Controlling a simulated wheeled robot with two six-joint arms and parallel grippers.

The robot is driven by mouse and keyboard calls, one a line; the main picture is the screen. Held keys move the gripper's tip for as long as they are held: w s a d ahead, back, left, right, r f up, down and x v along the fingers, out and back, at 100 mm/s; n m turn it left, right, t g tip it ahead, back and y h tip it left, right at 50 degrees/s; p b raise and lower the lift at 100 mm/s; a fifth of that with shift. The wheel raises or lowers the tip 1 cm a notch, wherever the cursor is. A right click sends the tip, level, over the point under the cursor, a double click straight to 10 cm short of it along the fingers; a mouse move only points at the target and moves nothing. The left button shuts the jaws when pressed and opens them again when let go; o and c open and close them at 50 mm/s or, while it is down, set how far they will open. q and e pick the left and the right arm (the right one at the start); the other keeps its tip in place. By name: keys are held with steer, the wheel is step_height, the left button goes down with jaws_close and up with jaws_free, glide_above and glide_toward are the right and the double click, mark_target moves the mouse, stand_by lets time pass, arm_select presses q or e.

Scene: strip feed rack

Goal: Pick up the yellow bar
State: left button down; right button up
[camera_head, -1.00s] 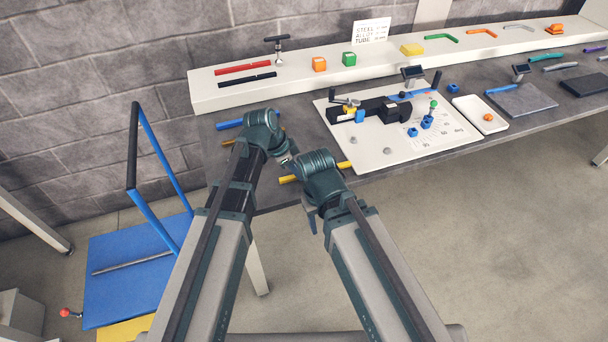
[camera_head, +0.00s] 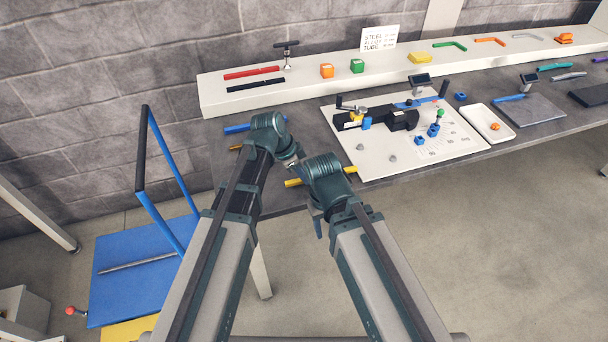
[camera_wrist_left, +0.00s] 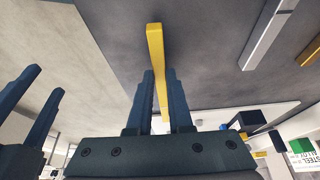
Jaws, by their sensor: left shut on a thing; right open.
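The yellow bar (camera_head: 294,182) lies along the front edge of the bench, its middle hidden behind my right wrist in the head view. In the left wrist view the bar (camera_wrist_left: 155,45) runs between the fingers of my left gripper (camera_wrist_left: 161,78), which is shut on it. One end sticks out past the fingertips. I cannot tell whether the bar touches the bench. In the head view the left gripper (camera_head: 292,162) is mostly hidden. My right gripper (camera_wrist_left: 46,82) shows open and empty at the left of the wrist view; its fingers are largely hidden in the head view.
A blue bar (camera_head: 240,128) and an orange-brown bar (camera_head: 236,148) lie left of my left wrist. A white board (camera_head: 375,170) with a black fixture (camera_head: 404,120) stands right of the grippers. A long white shelf (camera_head: 218,97) runs along the back.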

step_height(320, 180, up, 9)
steer(key=p, duration=0.8)
